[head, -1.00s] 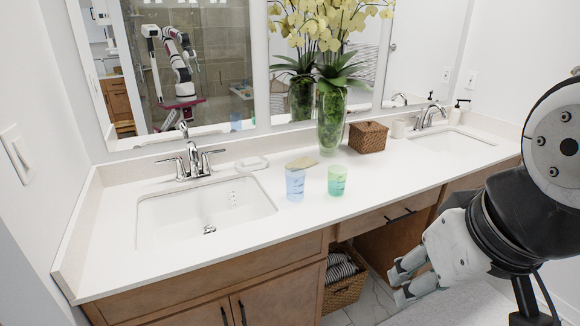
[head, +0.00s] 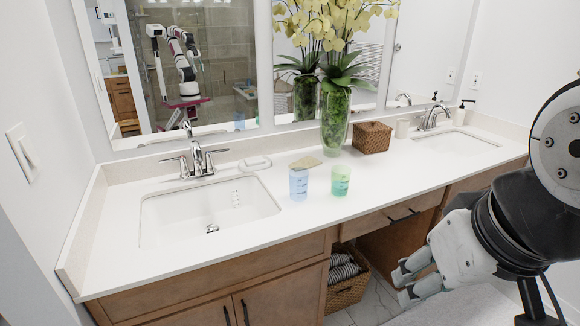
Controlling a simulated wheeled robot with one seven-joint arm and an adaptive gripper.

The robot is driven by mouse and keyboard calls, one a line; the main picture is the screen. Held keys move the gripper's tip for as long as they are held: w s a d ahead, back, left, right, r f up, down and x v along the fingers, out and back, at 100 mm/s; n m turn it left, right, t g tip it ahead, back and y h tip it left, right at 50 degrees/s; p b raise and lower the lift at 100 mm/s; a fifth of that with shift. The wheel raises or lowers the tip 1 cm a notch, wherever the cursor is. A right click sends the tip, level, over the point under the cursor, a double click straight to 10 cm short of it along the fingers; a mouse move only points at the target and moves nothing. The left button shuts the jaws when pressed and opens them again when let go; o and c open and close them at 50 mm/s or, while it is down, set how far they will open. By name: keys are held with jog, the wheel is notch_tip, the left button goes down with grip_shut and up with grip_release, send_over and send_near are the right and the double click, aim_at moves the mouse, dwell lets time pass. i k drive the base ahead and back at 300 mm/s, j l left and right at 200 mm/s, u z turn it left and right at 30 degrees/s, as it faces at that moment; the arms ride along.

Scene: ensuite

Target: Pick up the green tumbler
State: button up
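The green tumbler (head: 340,181) stands upright on the white counter (head: 395,178), just right of a blue tumbler (head: 298,184), with a small gap between them. My gripper (head: 402,287) is at the lower right, in front of the vanity and below the counter's level. It is well apart from the green tumbler. Its two light fingers point left with a gap between their tips, and I see nothing between them.
Behind the tumblers are a tan soap or sponge (head: 305,162), a tall glass vase of yellow orchids (head: 335,118) and a wicker box (head: 372,138). A sink (head: 208,208) lies left. The counter's front edge lies between my gripper and the tumblers.

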aim_at(340, 176)
jog(key=i+j+z, duration=0.2)
jog(key=i+j, duration=0.2)
jog(key=j, duration=0.2)
jog(key=i+j, duration=0.15)
jog(key=j, duration=0.2)
jog(key=i+j+z, duration=0.25)
jog(key=j, duration=0.4)
jog(key=i, duration=0.1)
